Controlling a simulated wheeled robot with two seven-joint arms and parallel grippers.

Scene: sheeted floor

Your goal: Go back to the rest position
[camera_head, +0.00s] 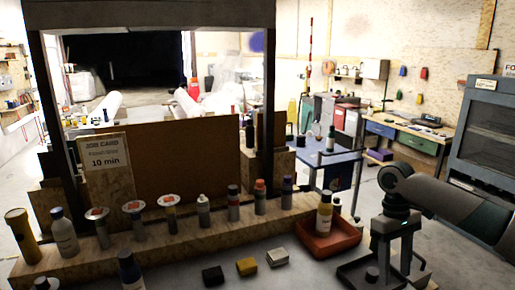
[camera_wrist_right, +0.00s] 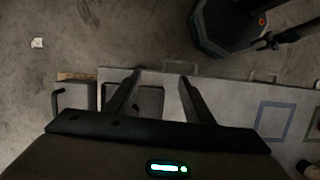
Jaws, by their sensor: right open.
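My right arm comes in from the right in the head view, and its gripper (camera_head: 390,262) points down at the table's right end. In the right wrist view my right gripper (camera_wrist_right: 158,84) shows two separated fingers with nothing between them. Below the fingers are a pale table edge and a dark-rimmed tray-like shape, with grey floor beyond. My left gripper is in neither view.
Several bottles line a wooden ledge (camera_head: 150,243).

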